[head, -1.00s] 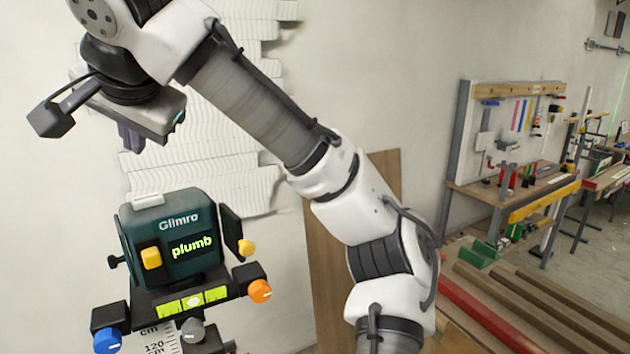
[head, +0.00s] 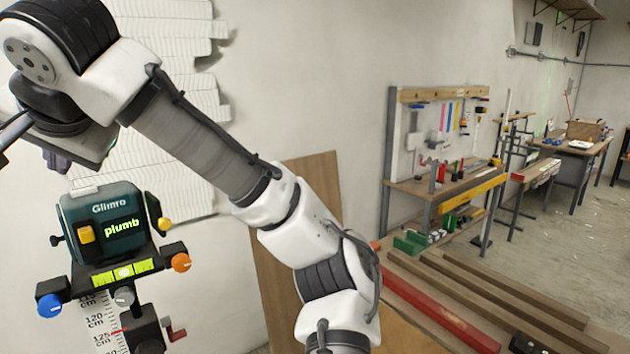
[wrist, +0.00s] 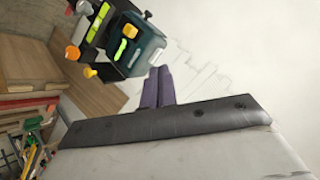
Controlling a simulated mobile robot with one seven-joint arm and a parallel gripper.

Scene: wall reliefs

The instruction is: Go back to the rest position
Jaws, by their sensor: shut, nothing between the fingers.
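White wavy relief panels (head: 165,90) cover the wall behind my arm. A wooden board (head: 270,270) leans on the wall. A workbench (head: 440,185) with tools stands at centre right. Long timbers and a red beam (head: 440,315) lie at lower right. Open floor (head: 580,235) shows at far right.

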